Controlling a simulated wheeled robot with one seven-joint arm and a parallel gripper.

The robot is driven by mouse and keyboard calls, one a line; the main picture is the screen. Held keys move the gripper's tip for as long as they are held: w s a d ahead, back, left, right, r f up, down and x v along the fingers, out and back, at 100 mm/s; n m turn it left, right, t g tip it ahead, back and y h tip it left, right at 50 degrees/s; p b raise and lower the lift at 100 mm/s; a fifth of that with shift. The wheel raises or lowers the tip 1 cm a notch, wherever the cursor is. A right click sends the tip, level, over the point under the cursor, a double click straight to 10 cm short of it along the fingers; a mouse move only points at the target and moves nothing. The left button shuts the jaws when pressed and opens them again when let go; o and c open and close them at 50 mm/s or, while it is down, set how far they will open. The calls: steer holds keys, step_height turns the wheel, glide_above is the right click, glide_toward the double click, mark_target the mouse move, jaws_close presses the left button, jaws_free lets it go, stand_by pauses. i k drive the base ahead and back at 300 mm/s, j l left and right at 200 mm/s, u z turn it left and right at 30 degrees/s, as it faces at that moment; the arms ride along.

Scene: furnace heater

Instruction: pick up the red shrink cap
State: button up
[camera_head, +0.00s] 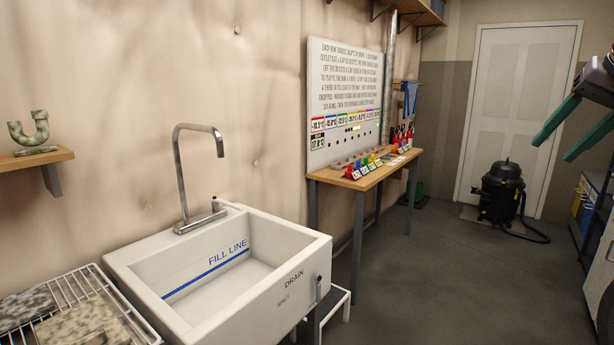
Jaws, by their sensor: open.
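A row of small coloured pieces stands on a wooden table (340,182) below a white instruction board. The one at the near left end is red (353,173). It may be the red shrink cap, but it is too small to tell. Other red items (400,135) show farther back along the wall, also too small to make out. My gripper (552,149) is at the upper right, with two green fingers apart and nothing between them. In the picture it is well to the right of the table and touches nothing.
A white sink (318,262) with a tall faucet (178,165) stands in front of the table, beside a wire rack (60,302). A small step stool (337,303) is by the sink. A black vacuum (500,190) stands at the door. The middle floor is clear.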

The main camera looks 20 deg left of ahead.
mark_target(350, 174)
steer(key=i+l+u, duration=0.1)
steer(key=i+u, duration=0.2)
steer(key=u, duration=0.2)
steer(key=i+l+u, duration=0.2)
steer(key=u, duration=0.25)
steer(key=i+l+u, duration=0.1)
steer(key=i+l, duration=0.15)
steer(key=i+l+u, duration=0.25)
steer(key=i+l, duration=0.2)
steer(key=l, duration=0.2)
steer(key=i+l+u, duration=0.15)
steer(key=l, duration=0.2)
steer(key=i+l+u, duration=0.1)
steer(key=i+l, duration=0.15)
steer(key=i+l+u, duration=0.1)
steer(key=l, duration=0.4)
steer(key=i+l, duration=0.2)
steer(key=l, duration=0.2)
steer(key=i+l, duration=0.15)
steer(key=l, duration=0.2)
steer(key=i+l, duration=0.2)
steer(key=l, duration=0.2)
steer(key=i+l, duration=0.15)
steer(key=l, duration=0.2)
steer(key=i+l, duration=0.2)
steer(key=l, duration=0.2)
